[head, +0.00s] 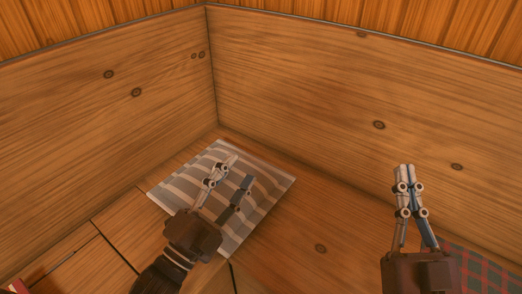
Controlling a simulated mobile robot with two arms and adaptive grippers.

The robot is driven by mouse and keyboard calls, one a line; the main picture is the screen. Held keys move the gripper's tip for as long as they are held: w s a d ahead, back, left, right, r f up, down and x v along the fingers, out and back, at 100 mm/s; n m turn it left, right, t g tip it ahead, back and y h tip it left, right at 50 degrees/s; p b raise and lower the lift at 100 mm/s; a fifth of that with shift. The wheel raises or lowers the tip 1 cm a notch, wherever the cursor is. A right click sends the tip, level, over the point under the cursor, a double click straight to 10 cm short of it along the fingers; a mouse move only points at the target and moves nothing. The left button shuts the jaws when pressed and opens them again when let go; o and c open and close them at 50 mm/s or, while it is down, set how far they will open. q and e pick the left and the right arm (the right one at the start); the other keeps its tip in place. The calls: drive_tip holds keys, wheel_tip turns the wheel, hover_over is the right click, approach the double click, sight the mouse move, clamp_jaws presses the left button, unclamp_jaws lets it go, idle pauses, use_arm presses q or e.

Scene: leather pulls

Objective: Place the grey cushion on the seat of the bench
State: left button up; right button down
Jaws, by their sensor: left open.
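The grey cushion (268,186), with pale stripes, lies on the wooden bench seat (318,222) in the corner between two wooden panels. My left gripper (239,171) is over the cushion with its two fingers apart. It covers part of the cushion from view, and I see nothing between its fingers. I cannot tell whether the fingertips touch the cloth. My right gripper (405,168) is to the right, away from the cushion, with its fingertips together and nothing visible in them.
Tall wooden panels (110,100) rise on the left and at the back (350,110). A dark green and red plaid cloth (485,272) lies at the lower right, beside my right gripper. A small red thing (18,286) shows at the bottom left. The wood between cushion and plaid cloth is bare.

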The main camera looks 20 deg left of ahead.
use_arm(q)
drive_tip(key=s+d+r+n+t, duration=0.1)
drive_tip(key=d+r+n, duration=0.5)
drive_tip(key=n, duration=0.8)
wheel_tip(320, 180, up, 4)
drive_tip(key=shift+s+f+t, duration=0.15)
drive_tip(key=shift+f+t, duration=0.1)
drive_tip(key=shift+t, duration=0.15)
